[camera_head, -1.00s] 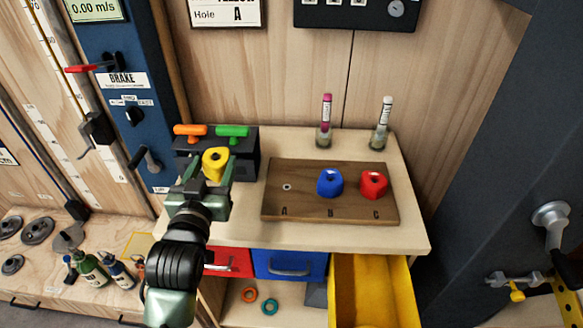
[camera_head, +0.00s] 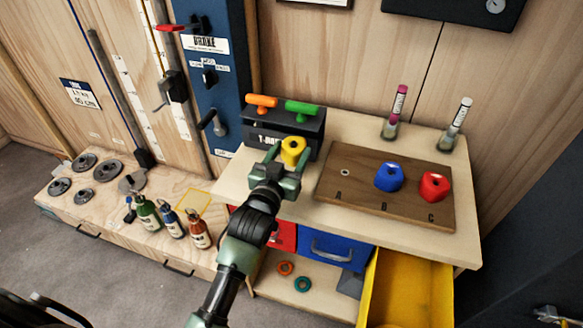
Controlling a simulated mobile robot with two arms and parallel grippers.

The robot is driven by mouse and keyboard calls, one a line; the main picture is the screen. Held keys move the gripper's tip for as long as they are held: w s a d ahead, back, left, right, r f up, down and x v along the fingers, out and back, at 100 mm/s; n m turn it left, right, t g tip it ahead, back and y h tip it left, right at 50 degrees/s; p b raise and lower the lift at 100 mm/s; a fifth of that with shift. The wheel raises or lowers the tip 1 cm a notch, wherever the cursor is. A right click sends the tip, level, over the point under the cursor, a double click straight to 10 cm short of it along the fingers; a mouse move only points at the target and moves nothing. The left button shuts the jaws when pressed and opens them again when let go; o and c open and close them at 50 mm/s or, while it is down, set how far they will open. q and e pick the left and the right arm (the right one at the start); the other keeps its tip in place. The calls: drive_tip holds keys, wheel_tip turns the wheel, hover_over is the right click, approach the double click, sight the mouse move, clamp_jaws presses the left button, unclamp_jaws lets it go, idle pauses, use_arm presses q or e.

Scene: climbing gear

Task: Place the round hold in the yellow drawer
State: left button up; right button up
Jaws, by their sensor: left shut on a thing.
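The round hold looks to be the yellow one (camera_head: 293,150), with a dark hole in its top. My left gripper (camera_head: 291,164) is shut on it, above the left part of the table and in front of the dark tool block. The fingers hide its lower part. The yellow drawer (camera_head: 408,290) is pulled open at the lower right, and its visible inside looks empty. The hold is up and to the left of the drawer, apart from it. My right gripper is not in view.
A wooden board (camera_head: 335,196) marked A, B, C carries a blue hold (camera_head: 389,177) and a red hold (camera_head: 434,187); spot A is bare. The red drawer (camera_head: 283,236) and blue drawer (camera_head: 337,250) are shut. The dark block (camera_head: 262,130) holds orange and green handles.

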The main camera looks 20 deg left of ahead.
use_arm(q)
drive_tip(key=shift+f, duration=2.6)
drive_tip(key=shift+f, duration=0.2)
drive_tip(key=o, duration=1.6)
drive_tip(key=shift+c, duration=0.2)
drive_tip(key=shift+r, duration=0.1)
